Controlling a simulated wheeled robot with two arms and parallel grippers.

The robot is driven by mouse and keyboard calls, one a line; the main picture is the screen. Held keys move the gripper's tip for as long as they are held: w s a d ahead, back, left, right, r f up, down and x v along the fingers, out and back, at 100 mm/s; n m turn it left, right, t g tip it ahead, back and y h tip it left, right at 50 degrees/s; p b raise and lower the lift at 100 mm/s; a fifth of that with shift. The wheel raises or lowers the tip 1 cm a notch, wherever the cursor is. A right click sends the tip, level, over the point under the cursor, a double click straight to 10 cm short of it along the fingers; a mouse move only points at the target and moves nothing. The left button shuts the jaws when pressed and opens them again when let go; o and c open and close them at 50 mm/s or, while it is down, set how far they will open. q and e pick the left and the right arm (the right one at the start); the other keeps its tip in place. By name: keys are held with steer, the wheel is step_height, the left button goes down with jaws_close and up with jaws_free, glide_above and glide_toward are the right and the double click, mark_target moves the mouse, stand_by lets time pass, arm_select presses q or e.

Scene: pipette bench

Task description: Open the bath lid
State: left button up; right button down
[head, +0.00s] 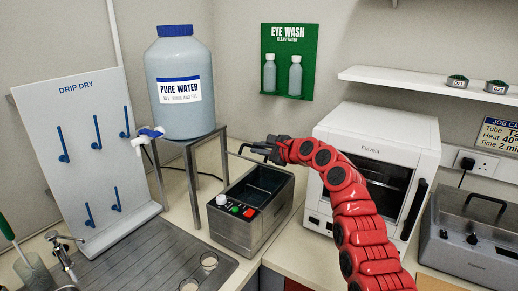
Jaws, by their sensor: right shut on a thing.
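The bath (250,229) is a steel box with a dark open well, a white knob and green and red buttons on its front. Its lid (238,155) shows as a thin edge raised above the back of the well. My right gripper (259,149) is at the top of the bath's back side, shut on what looks like the lid's handle. The fingers hide most of the grip. My left gripper is not in view.
A pure water container (184,115) stands on a metal stand at the left back. A white oven (349,125) is close on the right of the bath. A second steel unit (462,247) is at far right. A drying board (75,150) and sink drainer (150,255) are left.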

stand_by(0.7)
steer(key=shift+w+d+r+p, duration=0.2)
steer(key=shift+w+r+p, duration=0.15)
steer(key=shift+r, duration=0.1)
steer(key=w+d+r+p, duration=0.1)
steer(key=p, duration=0.1)
steer(key=w+d+r+p, duration=0.1)
steer(key=p, duration=0.1)
steer(key=shift+w, duration=0.35)
steer(key=c, duration=0.9)
jaws_free()
steer(key=shift+d, duration=0.1)
